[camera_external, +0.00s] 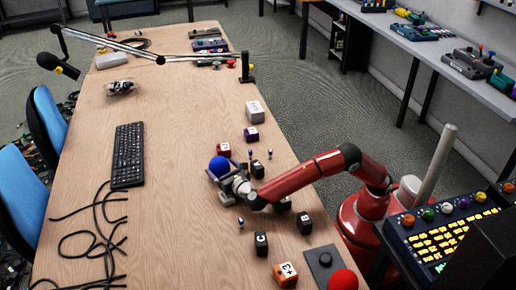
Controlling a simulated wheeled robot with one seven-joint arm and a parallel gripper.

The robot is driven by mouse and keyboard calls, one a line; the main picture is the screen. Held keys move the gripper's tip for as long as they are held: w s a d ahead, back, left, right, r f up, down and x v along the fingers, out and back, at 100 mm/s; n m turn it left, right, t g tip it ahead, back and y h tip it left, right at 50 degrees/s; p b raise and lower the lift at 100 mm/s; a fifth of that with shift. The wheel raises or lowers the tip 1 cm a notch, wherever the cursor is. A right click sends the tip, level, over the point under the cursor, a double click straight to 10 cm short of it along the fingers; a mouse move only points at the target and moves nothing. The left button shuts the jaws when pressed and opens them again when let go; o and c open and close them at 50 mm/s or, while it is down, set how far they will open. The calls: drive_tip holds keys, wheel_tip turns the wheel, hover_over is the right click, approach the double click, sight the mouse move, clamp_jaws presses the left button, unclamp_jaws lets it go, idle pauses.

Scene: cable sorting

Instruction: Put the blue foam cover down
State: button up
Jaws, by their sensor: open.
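The blue foam cover (219,166) is a round blue ball shape over the wooden table, near its middle. My gripper (229,181) is at the end of my red arm, low over the table and right beside the cover, at its lower right. The jaws are open. I cannot tell whether the cover touches the jaws or what it rests on, as the gripper hides its lower part.
Small lettered blocks, including a red one (223,149), a purple one (251,134) and a black one (261,243), stand around the gripper. A keyboard (128,155) and loose black cables (85,240) lie to the left. A microphone boom (110,43) spans the far end.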

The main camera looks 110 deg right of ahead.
drive_tip(key=r, duration=0.6)
drive_tip(key=shift+d+r, duration=0.2)
drive_tip(key=shift+r, duration=0.2)
drive_tip(key=shift+s+d, duration=0.1)
drive_tip(key=shift+d, duration=0.05)
drive_tip(key=s+d+f+m+g+y, duration=0.1)
drive_tip(key=s+d+m+y, duration=0.2)
drive_tip(key=s, duration=0.4)
drive_tip(key=s+d+f+m+g+y, duration=0.1)
drive_tip(key=s+d+f+m+y, duration=0.1)
drive_tip(key=s+m, duration=0.3)
drive_tip(key=s+d+f+m+g+y, duration=0.1)
drive_tip(key=s+d+m+y, duration=0.2)
drive_tip(key=s, duration=0.8)
drive_tip(key=shift+s+d+f+m+y, duration=0.15)
drive_tip(key=shift+d+m, duration=0.15)
drive_tip(key=shift+m, duration=0.15)
drive_tip(key=shift+s+d+m+y, duration=0.15)
drive_tip(key=shift+d+m, duration=0.1)
drive_tip(key=shift+m, duration=0.2)
drive_tip(key=s+a+f+m+y, duration=0.4)
drive_tip(key=s+a+m, duration=0.1)
drive_tip(key=s+a, duration=0.4)
drive_tip(key=s+a+f+m+t+y, duration=0.1)
drive_tip(key=s+a+f+m+y, duration=0.3)
drive_tip(key=s+a, duration=0.6)
drive_tip(key=shift+s+a+f+m+t, duration=0.25)
drive_tip(key=shift+s+f+m, duration=0.2)
drive_tip(key=shift+s, duration=0.4)
